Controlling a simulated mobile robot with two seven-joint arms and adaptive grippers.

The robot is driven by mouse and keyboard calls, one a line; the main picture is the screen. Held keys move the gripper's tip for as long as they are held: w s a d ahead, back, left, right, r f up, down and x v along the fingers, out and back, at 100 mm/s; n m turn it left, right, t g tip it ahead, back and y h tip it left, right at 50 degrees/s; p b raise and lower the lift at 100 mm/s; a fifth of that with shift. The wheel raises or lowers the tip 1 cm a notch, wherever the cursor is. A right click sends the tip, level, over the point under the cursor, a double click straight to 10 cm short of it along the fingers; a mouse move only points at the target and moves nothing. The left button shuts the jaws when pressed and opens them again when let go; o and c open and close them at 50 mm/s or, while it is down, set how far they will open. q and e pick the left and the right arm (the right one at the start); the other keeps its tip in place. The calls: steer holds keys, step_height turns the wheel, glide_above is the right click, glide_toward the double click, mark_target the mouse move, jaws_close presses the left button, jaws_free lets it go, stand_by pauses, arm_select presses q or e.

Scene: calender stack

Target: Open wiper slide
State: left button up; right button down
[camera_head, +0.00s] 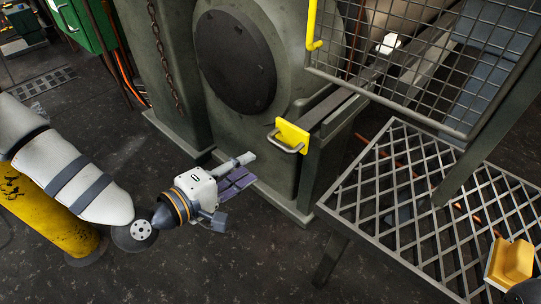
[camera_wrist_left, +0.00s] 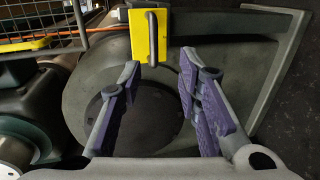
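The wiper slide shows as a yellow plate (camera_head: 292,136) with a grey bar handle (camera_head: 286,147) at the end of a grey rail on the green-grey machine. In the left wrist view the yellow plate (camera_wrist_left: 138,36) and its upright handle (camera_wrist_left: 152,38) are at the top centre, beyond the fingers. My left gripper (camera_head: 243,176) is left of and below the handle, apart from it. In the left wrist view its purple-padded fingers (camera_wrist_left: 160,90) are spread with nothing between them. My right gripper is not clearly seen.
A wire mesh guard (camera_head: 420,65) with a yellow handle (camera_head: 312,25) is above and right of the slide. A grating platform (camera_head: 430,200) stands at the lower right, with a yellow-orange block (camera_head: 510,263) at its corner. The dark floor (camera_head: 260,265) in front is clear.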

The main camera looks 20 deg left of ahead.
mark_target(279, 146)
arm_select(q)
steer(key=b+x, duration=0.1)
steer(key=x, duration=0.7)
steer(key=r+b+x, duration=0.1)
steer(key=x, duration=0.3)
steer(key=shift+w+b, duration=0.15)
steer(key=shift+b, duration=0.2)
jaws_close()
